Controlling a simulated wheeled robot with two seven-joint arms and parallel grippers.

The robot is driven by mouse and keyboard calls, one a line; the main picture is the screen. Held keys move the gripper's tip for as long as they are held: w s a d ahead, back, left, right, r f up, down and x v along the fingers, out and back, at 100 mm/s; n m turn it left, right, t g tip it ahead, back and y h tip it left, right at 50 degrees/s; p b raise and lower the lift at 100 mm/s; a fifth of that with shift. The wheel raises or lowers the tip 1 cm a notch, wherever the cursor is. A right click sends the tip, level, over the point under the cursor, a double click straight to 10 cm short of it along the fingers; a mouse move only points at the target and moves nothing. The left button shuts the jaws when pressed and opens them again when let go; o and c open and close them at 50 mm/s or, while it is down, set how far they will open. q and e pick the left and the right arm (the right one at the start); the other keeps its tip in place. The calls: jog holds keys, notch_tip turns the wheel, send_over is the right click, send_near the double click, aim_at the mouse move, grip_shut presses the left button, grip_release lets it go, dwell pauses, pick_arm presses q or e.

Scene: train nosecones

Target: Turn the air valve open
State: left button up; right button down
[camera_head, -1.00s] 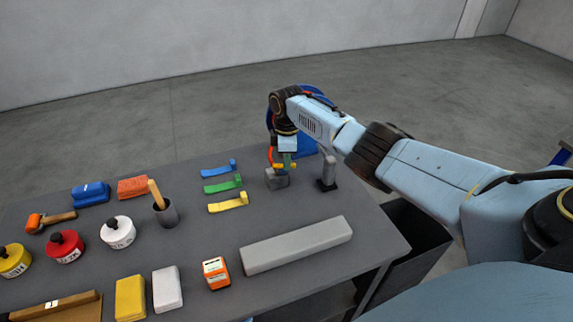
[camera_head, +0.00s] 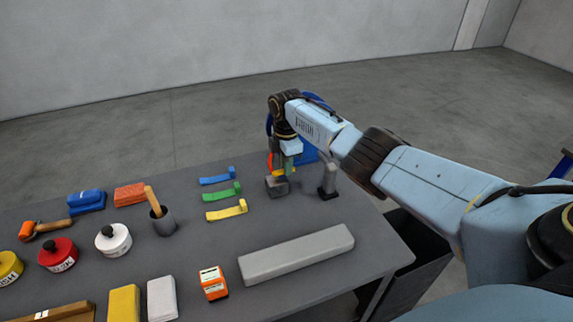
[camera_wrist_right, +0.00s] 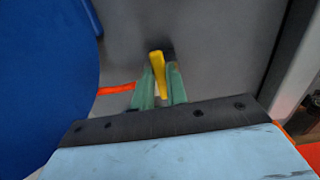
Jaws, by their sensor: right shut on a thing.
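The air valve (camera_head: 277,187) is a small grey block near the far right part of the table, with a yellow handle on top. The handle (camera_wrist_right: 158,72) shows clearly in the right wrist view, between the green fingers. My right gripper (camera_head: 285,166) points down over the valve; its fingers (camera_wrist_right: 160,86) are shut on the yellow handle. In the head view the fingers and wrist hide most of the handle, so its exact angle is hard to tell. My left gripper is not in view.
A grey post (camera_head: 328,180) stands just right of the valve. A blue reel-like thing (camera_wrist_right: 45,70) is close by the gripper. Blue, green and yellow levers (camera_head: 226,210) lie left of the valve. A long grey bar (camera_head: 297,254) lies in front.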

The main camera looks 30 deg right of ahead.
jog(key=c, duration=1.4)
grip_release()
notch_tip(320, 180, up, 14)
jog(key=shift+f+p, duration=0.25)
jog(key=shift+p, duration=0.05)
